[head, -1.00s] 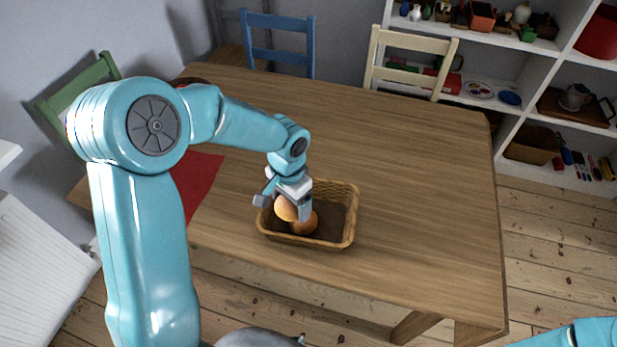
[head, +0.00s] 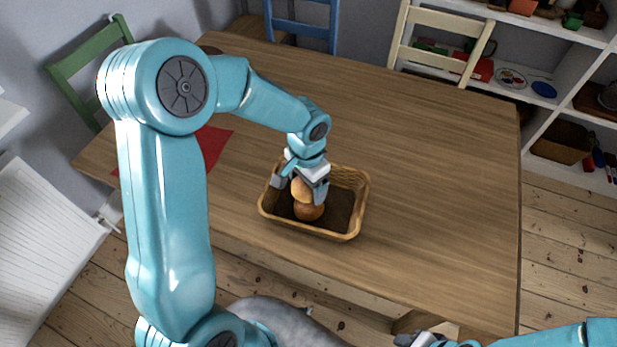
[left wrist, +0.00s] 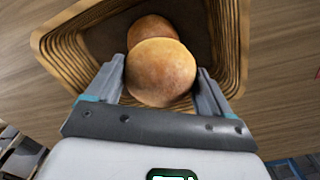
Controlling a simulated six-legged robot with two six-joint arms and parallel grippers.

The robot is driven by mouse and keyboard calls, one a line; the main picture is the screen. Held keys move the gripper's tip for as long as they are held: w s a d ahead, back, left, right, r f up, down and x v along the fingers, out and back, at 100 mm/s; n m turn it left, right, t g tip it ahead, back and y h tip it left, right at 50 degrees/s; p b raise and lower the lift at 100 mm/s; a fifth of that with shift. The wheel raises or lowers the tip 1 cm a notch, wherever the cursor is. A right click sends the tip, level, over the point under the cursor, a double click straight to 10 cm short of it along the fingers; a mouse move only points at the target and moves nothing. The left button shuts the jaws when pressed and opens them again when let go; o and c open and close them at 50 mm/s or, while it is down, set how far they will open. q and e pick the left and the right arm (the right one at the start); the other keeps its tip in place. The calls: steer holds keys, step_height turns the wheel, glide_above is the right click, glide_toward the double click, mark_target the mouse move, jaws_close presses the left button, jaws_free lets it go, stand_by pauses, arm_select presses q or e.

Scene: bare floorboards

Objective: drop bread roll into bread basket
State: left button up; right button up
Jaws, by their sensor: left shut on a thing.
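My left gripper (head: 300,187) is shut on a round golden-brown bread roll (head: 301,191) over the woven bread basket (head: 362,207). In the left wrist view the held roll (left wrist: 160,75) sits between the two fingers. A second, darker roll (head: 308,212) lies inside the basket, just below the held one. It also shows behind the held roll in the left wrist view (left wrist: 152,27). I cannot tell whether the two rolls touch. My right gripper (head: 424,340) is partly in view at the bottom edge, apart from the basket; its jaws are unclear.
The basket stands on a wooden table (head: 440,190), near its front edge. A red mat (head: 214,147) lies to its left. The table's right side is clear. Green, blue and cream chairs and a white shelf (head: 560,75) stand around.

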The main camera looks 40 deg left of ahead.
arm_select(q)
steer(key=shift+d+f, duration=0.1)
steer(key=shift+f, duration=0.65)
steer(key=o, duration=0.9)
step_height(320, 180, up, 16)
steer(key=shift+r, duration=0.25)
steer(key=shift+s, duration=0.1)
